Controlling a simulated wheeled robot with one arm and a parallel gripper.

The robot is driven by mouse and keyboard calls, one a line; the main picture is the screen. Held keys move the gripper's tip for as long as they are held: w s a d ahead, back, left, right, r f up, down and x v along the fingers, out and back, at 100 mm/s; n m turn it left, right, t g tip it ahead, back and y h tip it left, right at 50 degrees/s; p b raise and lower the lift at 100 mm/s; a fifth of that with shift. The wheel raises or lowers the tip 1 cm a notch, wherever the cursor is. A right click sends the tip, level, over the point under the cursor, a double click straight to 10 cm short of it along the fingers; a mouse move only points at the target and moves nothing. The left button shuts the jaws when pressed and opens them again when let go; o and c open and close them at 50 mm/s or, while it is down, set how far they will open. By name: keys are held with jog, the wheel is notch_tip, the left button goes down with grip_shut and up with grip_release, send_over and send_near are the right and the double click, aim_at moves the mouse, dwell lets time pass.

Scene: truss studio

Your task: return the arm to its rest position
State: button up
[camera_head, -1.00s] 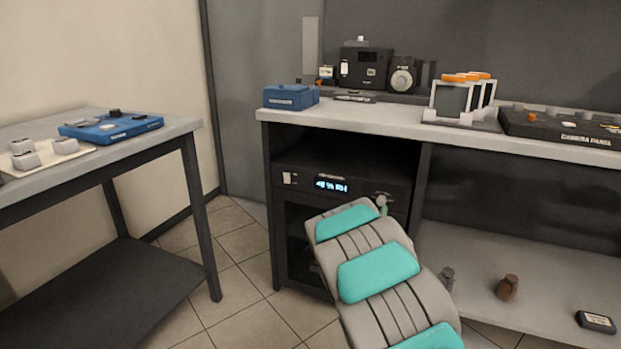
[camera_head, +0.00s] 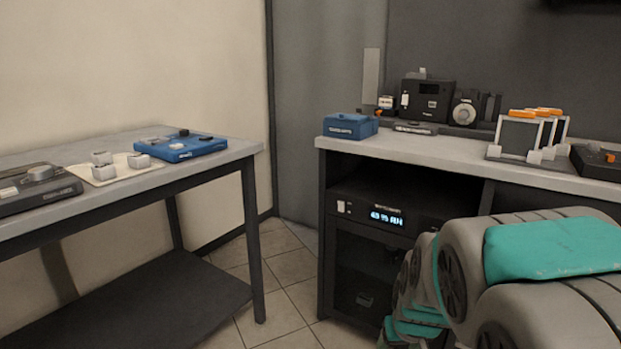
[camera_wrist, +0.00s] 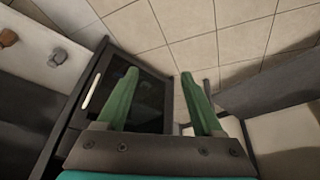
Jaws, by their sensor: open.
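My arm (camera_head: 480,270), grey with teal pads, fills the lower right of the head view. My gripper is outside the head view. In the wrist view my gripper (camera_wrist: 158,92) shows two green fingers spread apart, with nothing between them. Behind the fingers are a dark cabinet front and the tiled floor. No finger appears to touch anything.
A workbench (camera_head: 440,150) stands at the right, with a blue box (camera_head: 350,126), a camera (camera_head: 428,98) and orange-topped frames (camera_head: 520,135). A side table (camera_head: 215,160) at the left holds a blue tray (camera_head: 182,148) and a dark device (camera_head: 35,188). Tiled floor (camera_head: 285,290) lies clear between them.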

jog(key=s+a+r+g, duration=0.1)
jog(key=s+g, duration=0.5)
jog(key=s, duration=2)
jog(key=shift+s+a+r, duration=0.3)
jog(key=shift+a+r, duration=0.05)
jog(key=shift+a, duration=0.25)
